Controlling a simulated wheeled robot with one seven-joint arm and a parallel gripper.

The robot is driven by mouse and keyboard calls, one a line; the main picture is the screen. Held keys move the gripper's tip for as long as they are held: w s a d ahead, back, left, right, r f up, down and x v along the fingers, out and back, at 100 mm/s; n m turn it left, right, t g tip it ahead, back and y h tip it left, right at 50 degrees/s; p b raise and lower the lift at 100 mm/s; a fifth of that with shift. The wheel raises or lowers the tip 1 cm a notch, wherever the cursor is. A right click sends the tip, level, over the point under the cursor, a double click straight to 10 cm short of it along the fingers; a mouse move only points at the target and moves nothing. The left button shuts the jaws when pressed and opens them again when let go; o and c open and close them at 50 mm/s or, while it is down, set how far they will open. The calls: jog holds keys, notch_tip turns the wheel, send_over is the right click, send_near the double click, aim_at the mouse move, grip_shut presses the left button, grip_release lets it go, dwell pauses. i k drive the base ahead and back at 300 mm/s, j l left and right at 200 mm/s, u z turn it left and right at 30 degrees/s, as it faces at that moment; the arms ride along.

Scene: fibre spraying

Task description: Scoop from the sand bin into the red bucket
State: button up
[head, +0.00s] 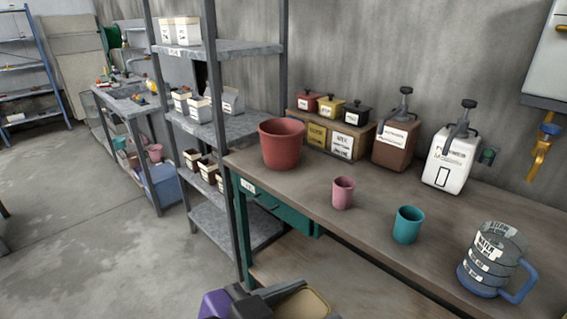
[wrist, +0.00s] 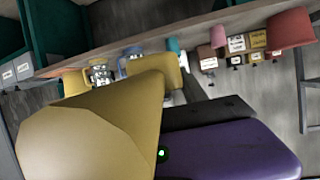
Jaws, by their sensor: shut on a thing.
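The red bucket (head: 282,146) stands upright on the left end of the wooden bench, and its inside is mostly out of sight. It also shows at the upper right of the wrist view (wrist: 291,29). My gripper (head: 258,298), purple and black, is at the bottom edge of the head view, in front of the bench and apart from the bucket. It is shut on a yellow scoop (wrist: 92,132), which fills the lower left of the wrist view. The scoop's tan end (head: 304,304) shows in the head view; I cannot tell whether it holds sand. I cannot make out a sand bin.
A pink cup (head: 343,193), a teal cup (head: 407,225) and a clear jug with a blue handle (head: 492,260) stand along the bench. Labelled boxes (head: 331,138) and two canisters (head: 450,158) line its back. A metal shelf (head: 217,128) is left of the bench.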

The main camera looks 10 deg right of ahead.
aim_at(282, 138)
jog(key=i+j+z, duration=0.25)
jog(key=i+j, duration=0.35)
jog(key=i, duration=0.15)
jog(key=i+j+z, duration=0.2)
jog(key=i+j, duration=0.5)
jog(key=i+j+z, duration=0.25)
jog(key=i+j, duration=0.35)
jog(key=j, duration=0.25)
jog(key=l, duration=0.1)
